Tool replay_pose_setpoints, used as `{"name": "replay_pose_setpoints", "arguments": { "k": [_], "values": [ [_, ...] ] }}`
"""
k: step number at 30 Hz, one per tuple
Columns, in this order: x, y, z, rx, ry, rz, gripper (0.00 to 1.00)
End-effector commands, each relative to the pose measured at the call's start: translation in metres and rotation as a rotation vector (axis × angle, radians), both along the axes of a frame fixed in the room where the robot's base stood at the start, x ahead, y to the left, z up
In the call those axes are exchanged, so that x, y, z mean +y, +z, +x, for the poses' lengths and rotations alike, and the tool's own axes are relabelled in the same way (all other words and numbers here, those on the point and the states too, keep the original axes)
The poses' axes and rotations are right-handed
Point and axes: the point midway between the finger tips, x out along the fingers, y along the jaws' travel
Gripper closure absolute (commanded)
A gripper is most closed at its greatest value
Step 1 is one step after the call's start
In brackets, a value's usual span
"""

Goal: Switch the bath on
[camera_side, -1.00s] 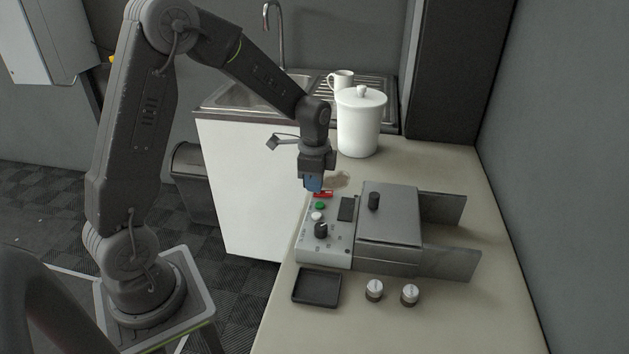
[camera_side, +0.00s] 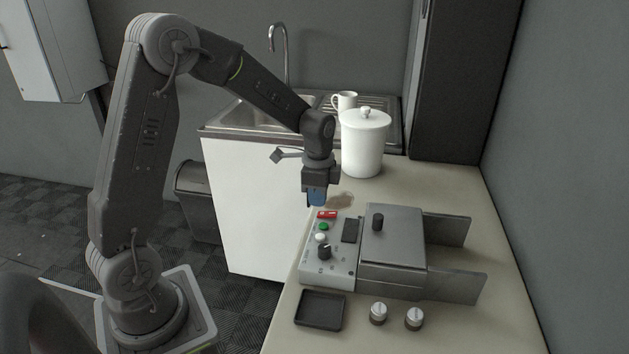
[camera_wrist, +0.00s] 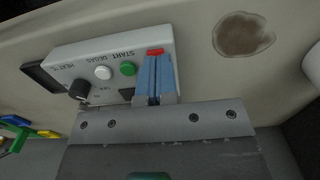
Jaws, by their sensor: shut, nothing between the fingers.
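The bath is a grey metal box (camera_side: 392,232) with a black knob on its lid, standing on the counter. Its control panel (camera_side: 311,265) is on the left side and carries a red switch (camera_side: 327,214) at the far end, a green button (camera_side: 324,226), a white button (camera_side: 320,238) and a black dial (camera_side: 324,251). My gripper (camera_side: 317,204) has blue fingers, points down and is shut and empty. It is just above and beyond the red switch. In the wrist view the fingertips (camera_wrist: 156,58) overlap the red switch (camera_wrist: 155,51), partly hiding it. I cannot tell the switch's position or any contact.
A black tray (camera_side: 319,310) and two small metal-topped pots (camera_side: 378,313) stand at the front of the counter. A white lidded jar (camera_side: 363,145) stands behind my gripper, with a mug (camera_side: 344,101) by the sink. A brown stain (camera_side: 340,201) marks the counter.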

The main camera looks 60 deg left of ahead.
Motion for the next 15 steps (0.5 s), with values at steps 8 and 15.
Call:
{"name": "replay_pose_setpoints", "arguments": {
  "k": [8,15],
  "values": [
    [0.007,0.05,-0.005,-0.008,0.002,0.002,1.0],
    [0.014,0.101,-0.013,-0.006,0.002,0.001,1.0]
  ]
}}
